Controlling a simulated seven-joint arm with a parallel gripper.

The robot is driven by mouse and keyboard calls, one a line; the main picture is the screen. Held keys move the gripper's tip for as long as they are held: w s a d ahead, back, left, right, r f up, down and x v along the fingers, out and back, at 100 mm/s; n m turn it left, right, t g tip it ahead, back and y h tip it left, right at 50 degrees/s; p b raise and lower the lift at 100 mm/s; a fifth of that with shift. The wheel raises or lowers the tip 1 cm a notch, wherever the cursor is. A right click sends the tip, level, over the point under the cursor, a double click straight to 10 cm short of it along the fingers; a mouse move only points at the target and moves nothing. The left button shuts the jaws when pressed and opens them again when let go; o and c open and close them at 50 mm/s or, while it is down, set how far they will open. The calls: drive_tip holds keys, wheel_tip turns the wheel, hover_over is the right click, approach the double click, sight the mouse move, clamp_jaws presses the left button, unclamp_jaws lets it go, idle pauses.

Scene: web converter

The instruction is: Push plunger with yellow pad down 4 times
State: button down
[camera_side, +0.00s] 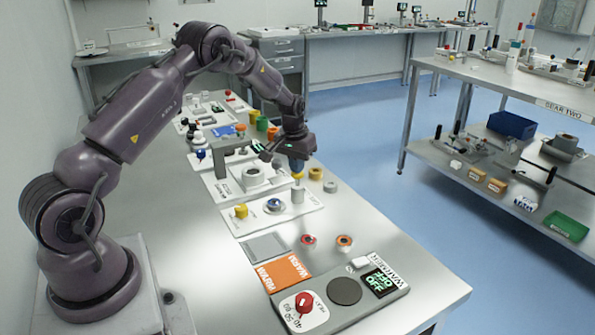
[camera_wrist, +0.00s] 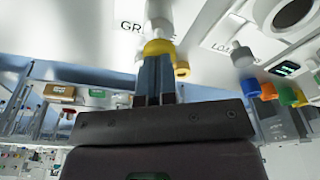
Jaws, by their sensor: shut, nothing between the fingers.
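The plunger is a pale upright cylinder (camera_side: 297,195) with a yellow pad (camera_side: 297,176) on top, on a white base plate (camera_side: 315,204) in the side view. My gripper (camera_side: 297,170) points down directly above the pad, fingers shut and empty. In the wrist view the shut fingers (camera_wrist: 155,62) end at the yellow pad (camera_wrist: 158,47), with the pale cylinder (camera_wrist: 158,18) beyond it. The fingertips look in contact with the pad or very close to it; I cannot tell which. The fingers hide part of the pad.
A yellow knob (camera_side: 241,211) and a blue ball part (camera_side: 275,204) stand to the left. A grey ring (camera_side: 252,177) sits behind. A yellow ring (camera_side: 316,173) and a grey cylinder (camera_side: 330,186) are close on the right.

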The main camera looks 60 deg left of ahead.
drive_tip(key=shift+f, duration=0.95)
drive_tip(key=shift+r, duration=2.15)
drive_tip(key=shift+f, duration=0.1)
drive_tip(key=shift+f, duration=2.05)
drive_tip(key=shift+r, duration=2.15)
drive_tip(key=shift+f, duration=0.15)
